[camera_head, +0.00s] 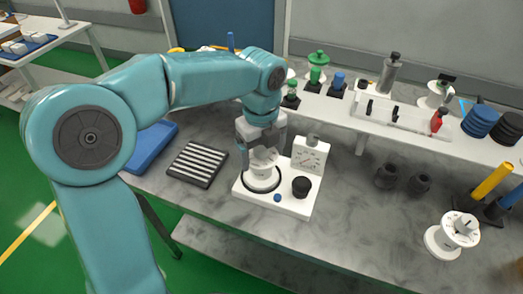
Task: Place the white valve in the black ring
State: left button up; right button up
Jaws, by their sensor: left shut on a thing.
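My left gripper (262,148) points down over the white base unit and is shut on the white valve (262,176). The valve is a white, round-bodied piece, partly hidden by the fingers. It is at the black ring (247,187) on the left part of the white base unit (285,207); the ring shows around its lower end. I cannot tell whether the valve rests fully on the base. The unit also has a black knob, a small blue knob and an upright gauge panel. My right gripper is not in view.
A ribbed black tray (197,164) and a blue tray (153,145) lie to the left. Two dark cylinders (387,177) and another white dial valve (453,235) stand to the right. A raised white shelf (345,103) with several parts runs behind. The counter's front middle is clear.

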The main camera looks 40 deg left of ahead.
pick_arm(q)
jog(key=shift+f, duration=0.2)
jog(key=o, duration=1.4)
jog(key=shift+r, duration=0.3)
notch_tip(320, 180, up, 12)
jog(key=shift+f+p, duration=0.2)
jog(key=shift+p, duration=1)
jog(key=shift+r, duration=0.15)
jog(key=shift+s, duration=0.1)
